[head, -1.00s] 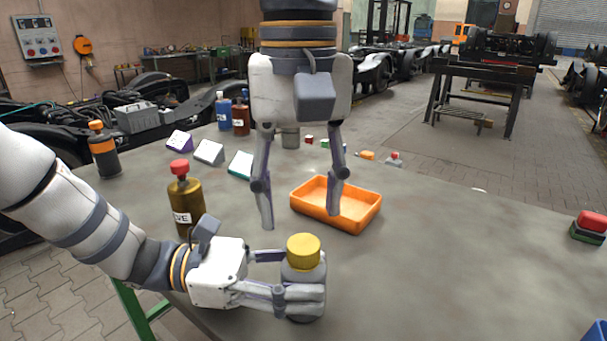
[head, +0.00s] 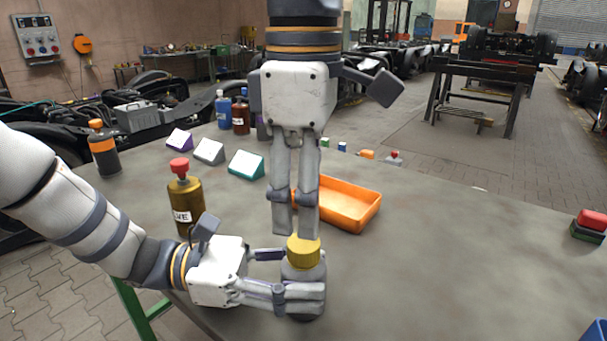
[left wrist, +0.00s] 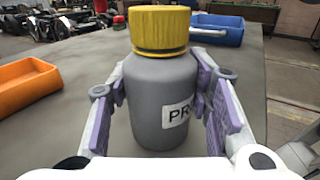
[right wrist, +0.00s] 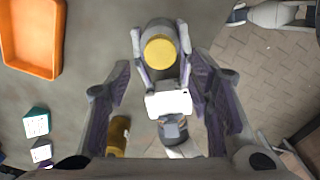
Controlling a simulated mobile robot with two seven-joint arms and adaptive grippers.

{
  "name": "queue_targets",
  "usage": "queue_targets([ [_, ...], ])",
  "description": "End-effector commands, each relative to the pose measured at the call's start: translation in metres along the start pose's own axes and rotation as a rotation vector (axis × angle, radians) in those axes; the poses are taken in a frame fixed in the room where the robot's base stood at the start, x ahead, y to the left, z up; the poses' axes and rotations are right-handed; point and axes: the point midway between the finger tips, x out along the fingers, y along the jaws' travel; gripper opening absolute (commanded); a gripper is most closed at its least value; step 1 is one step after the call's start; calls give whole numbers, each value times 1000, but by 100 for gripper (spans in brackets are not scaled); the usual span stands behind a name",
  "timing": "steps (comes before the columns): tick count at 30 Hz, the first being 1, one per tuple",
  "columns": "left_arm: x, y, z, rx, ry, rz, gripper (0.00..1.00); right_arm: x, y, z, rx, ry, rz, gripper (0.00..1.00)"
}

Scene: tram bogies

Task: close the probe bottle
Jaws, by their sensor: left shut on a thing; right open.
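The probe bottle is a grey bottle (left wrist: 158,100) with a label starting "PR", standing upright at the table's front. Its yellow cap (head: 304,251) sits on the neck; I cannot tell how tight it is. My left gripper (head: 303,283) is shut on the bottle's body from the left, with a finger on each side in the left wrist view (left wrist: 165,115). My right gripper (head: 297,230) points down just above and behind the cap. In the right wrist view (right wrist: 160,85) its fingers are open and empty, with the yellow cap (right wrist: 160,50) farther out between them.
An orange tray (head: 350,222) lies behind the bottle. A brown bottle with a red cap (head: 186,202) stands left, close to my left wrist. A red and green button block (head: 590,222) and a blue bin (head: 597,333) are at the right. The table's middle right is clear.

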Motion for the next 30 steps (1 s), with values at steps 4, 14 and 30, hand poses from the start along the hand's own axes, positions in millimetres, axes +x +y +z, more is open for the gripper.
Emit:
queue_targets([
  [4, 0, 0, 0, 0, 0, 0, 0, 28, 0, 1, -1, -2, -3, 48],
  [14, 0, 0, 0, 0, 0, 0, 0, 58, 0, 0, 0, 0, 0, 48],
  [30, 0, 0, 0, 0, 0, 0, 0, 58, 0, 0, 4, 0, 0, 0],
])
